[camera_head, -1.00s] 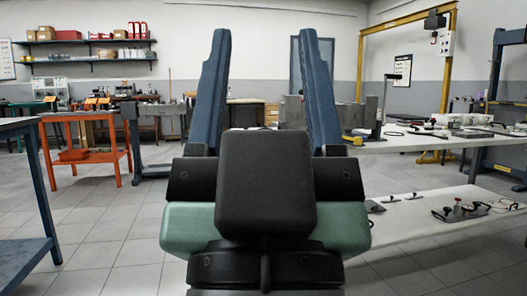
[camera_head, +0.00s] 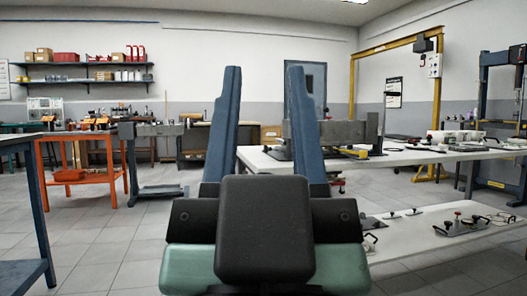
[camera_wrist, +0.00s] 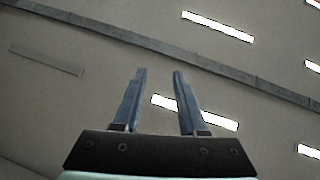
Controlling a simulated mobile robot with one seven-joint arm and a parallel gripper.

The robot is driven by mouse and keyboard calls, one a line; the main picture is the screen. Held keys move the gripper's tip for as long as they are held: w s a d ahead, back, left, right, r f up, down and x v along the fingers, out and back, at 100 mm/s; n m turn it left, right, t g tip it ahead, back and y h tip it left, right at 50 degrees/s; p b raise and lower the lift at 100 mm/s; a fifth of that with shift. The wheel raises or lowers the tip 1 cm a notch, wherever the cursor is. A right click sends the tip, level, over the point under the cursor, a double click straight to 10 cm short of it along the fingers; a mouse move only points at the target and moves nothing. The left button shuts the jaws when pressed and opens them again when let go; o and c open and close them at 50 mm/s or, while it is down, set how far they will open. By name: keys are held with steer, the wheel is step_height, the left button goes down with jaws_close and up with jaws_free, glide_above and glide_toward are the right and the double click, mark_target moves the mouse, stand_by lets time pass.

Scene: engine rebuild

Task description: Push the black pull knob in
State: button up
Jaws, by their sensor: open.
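My gripper (camera_head: 265,72) stands in the middle of the head view, with its two blue-grey fingers pointing up and apart. It is open with nothing between the fingers. In the wrist view my gripper (camera_wrist: 158,72) also shows open and empty against the ceiling and its bright lamps. I cannot make out the black pull knob for sure in either view. Small dark-topped pieces (camera_head: 415,212) lie on the low white shelf at right, too small to tell what they are. My gripper hides part of the room behind it.
A white worktable (camera_head: 420,155) with grey blocks and tools stands at right behind my gripper. Below it, a low white shelf (camera_head: 420,235) holds clamp-like parts with red knobs (camera_head: 460,222). An orange bench (camera_head: 85,172) and a blue table (camera_head: 40,215) are at left. Tiled floor (camera_head: 110,245) is open between.

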steer(key=shift+r+p, duration=0.4)
steer(key=shift+r, duration=0.1)
steer(key=shift+c, duration=1.1)
step_height(320, 180, up, 3)
steer(key=p, duration=0.3)
steer(key=shift+r, duration=0.2)
jaws_close()
step_height(320, 180, up, 48)
steer(key=p, duration=4.8)
steer(key=shift+f, duration=0.15)
